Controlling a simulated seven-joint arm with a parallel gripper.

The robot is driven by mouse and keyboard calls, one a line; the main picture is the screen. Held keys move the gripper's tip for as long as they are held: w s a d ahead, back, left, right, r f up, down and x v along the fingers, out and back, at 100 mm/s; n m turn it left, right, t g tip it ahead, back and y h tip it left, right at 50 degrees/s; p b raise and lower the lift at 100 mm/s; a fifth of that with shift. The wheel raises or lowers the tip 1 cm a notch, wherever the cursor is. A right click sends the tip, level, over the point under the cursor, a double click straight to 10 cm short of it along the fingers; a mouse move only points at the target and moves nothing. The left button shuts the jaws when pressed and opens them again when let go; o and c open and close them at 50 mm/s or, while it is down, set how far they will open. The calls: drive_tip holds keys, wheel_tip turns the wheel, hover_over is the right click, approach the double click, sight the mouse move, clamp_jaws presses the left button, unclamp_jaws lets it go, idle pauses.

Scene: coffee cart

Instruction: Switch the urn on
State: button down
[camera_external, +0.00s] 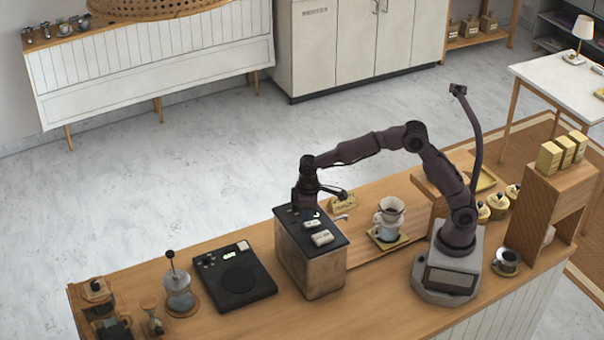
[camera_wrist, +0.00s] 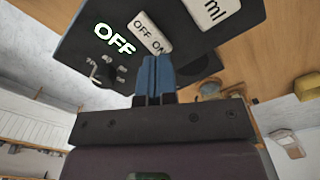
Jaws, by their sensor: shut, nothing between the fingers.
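The urn (camera_external: 312,265) is a boxy metal unit with a black top panel, standing on the wooden counter in the external view. In the wrist view its black panel (camera_wrist: 75,45) shows a lit green-white "OFF" display (camera_wrist: 114,39), a white rocker switch (camera_wrist: 149,34) marked OFF and ON, and a larger white button (camera_wrist: 212,10) marked "ml". My gripper (camera_wrist: 155,62) has blue fingertips that are shut and empty. The fingertips are at the ON end of the rocker switch; I cannot tell whether they touch it. In the external view my arm's end covers the panel's far left corner.
A black scale-like device (camera_external: 235,278) and a glass press (camera_external: 179,292) stand left of the urn. A pour-over dripper (camera_external: 390,215) stands to its right.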

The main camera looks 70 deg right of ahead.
sight(308, 224)
drive_tip(key=shift+f, duration=1.35)
idle(0.5)
drive_tip(key=shift+r, duration=3.55)
drive_tip(key=shift+f, duration=0.25)
drive_tip(key=s, duration=0.1)
drive_tip(key=s+f, duration=0.1)
drive_tip(key=shift+s+d, duration=0.35)
drive_tip(key=shift+d, duration=0.05)
drive_tip(key=s+d+r+m+t, duration=0.1)
drive_tip(key=s+d+r+t, duration=0.1)
drive_tip(key=s, duration=0.5)
drive_tip(key=s+d+r+m+t, duration=0.1)
drive_tip(key=s+d, duration=0.3)
drive_tip(key=s, duration=0.4)
drive_tip(key=s+d+r+m+t, duration=0.1)
drive_tip(key=s+d+r+t, duration=0.1)
drive_tip(key=s, duration=0.5)
wheel_tip(308, 224, up, 2)
drive_tip(key=shift+s+d+r+t, duration=0.15)
drive_tip(key=shift+d+t, duration=0.15)
drive_tip(key=shift+d, duration=0.15)
